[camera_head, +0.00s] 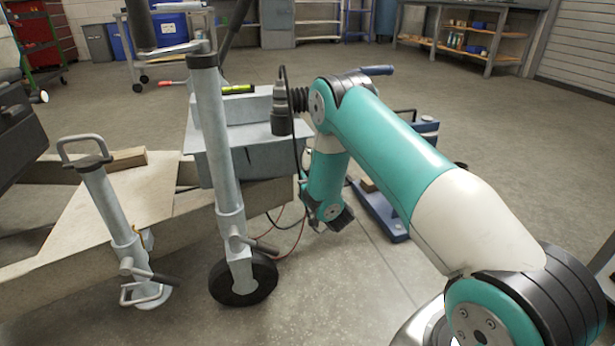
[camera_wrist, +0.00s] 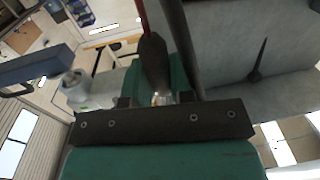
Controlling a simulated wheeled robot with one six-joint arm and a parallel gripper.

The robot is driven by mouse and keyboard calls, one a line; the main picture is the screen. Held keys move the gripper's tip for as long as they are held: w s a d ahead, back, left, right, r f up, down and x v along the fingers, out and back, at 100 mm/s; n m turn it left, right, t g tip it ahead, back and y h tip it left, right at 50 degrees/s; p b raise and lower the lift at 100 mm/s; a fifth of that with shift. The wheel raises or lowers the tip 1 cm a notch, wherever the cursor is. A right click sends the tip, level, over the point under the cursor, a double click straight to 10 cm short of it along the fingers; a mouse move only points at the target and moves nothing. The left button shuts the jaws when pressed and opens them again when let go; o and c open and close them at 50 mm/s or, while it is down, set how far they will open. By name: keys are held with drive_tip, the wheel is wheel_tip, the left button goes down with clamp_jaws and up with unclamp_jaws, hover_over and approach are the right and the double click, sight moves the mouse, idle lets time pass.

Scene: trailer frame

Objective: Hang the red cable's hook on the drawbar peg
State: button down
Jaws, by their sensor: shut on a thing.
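The red cable (camera_head: 292,245) hangs in a thin loop beside the trailer's wheel post in the head view. In the wrist view the red cable (camera_wrist: 142,14) runs down into a black sleeve (camera_wrist: 154,62). A small shiny metal part (camera_wrist: 158,99) shows below the sleeve, at my gripper (camera_wrist: 158,100); the hook's shape is not clear. My gripper is shut on this cable end. In the head view my gripper (camera_head: 336,219) is low, right of the grey box, its grip largely hidden. A thin dark pin (camera_wrist: 258,60) stands out on a grey face; I cannot tell whether it is the drawbar peg.
The grey box (camera_head: 215,148) sits on the trailer frame (camera_head: 120,205). The wheel post (camera_head: 212,130) and its black wheel (camera_head: 243,281) stand left of my gripper. A blue stand (camera_head: 382,213) is at right.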

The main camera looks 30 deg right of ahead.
idle(0.3)
drive_tip(key=c, duration=0.9)
unclamp_jaws()
drive_tip(key=shift+s+f, duration=0.1)
drive_tip(key=shift+s, duration=0.1)
drive_tip(key=s+a+b, duration=0.3)
drive_tip(key=s+b, duration=0.3)
drive_tip(key=s, duration=1)
drive_tip(key=shift+s, duration=0.35)
